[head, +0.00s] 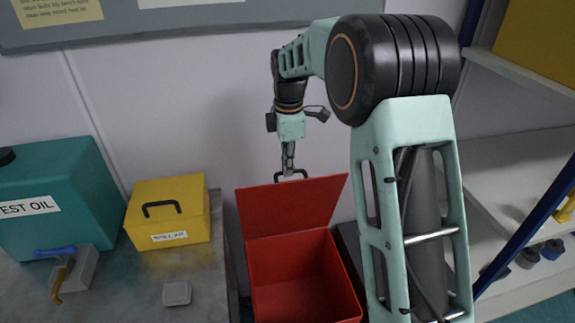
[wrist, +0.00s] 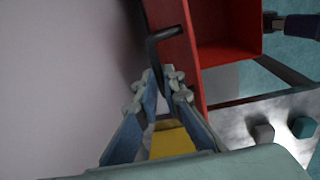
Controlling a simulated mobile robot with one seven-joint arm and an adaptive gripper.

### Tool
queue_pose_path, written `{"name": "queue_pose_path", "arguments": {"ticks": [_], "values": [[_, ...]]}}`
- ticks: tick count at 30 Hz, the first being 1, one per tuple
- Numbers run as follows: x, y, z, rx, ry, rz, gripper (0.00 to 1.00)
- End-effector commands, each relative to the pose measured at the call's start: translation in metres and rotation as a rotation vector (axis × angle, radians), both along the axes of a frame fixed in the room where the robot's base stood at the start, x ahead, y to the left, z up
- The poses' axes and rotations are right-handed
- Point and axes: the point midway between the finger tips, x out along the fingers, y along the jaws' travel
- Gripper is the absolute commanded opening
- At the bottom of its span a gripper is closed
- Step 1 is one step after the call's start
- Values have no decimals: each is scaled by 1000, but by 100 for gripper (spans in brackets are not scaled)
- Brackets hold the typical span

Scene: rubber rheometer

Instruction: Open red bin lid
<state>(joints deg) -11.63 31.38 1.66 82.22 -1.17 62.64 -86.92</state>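The red bin (head: 300,280) stands open in the head view, and its inside shows empty. Its red lid (head: 290,207) is tilted up steeply at the back edge; the lid also shows in the wrist view (wrist: 178,55). A dark bracket handle (wrist: 163,38) sticks out from the lid's outer face, and it shows just above the lid's top edge in the head view (head: 279,174). My gripper (wrist: 161,77) is at this handle, behind the lid. Its fingers are close together with the handle's bar between them. The fingertips are partly hidden in the head view.
A grey bench (head: 120,290) on the left holds a yellow box (head: 168,220), a teal test oil container (head: 55,185) and small items. Shelves (head: 515,190) with a blue post stand on the right. The wall is close behind the lid.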

Motion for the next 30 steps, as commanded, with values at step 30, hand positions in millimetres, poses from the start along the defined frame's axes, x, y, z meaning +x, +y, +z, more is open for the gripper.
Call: {"name": "queue_pose_path", "arguments": {"ticks": [30], "values": [[79, 17, 3, 1, -2, 1, 0]]}}
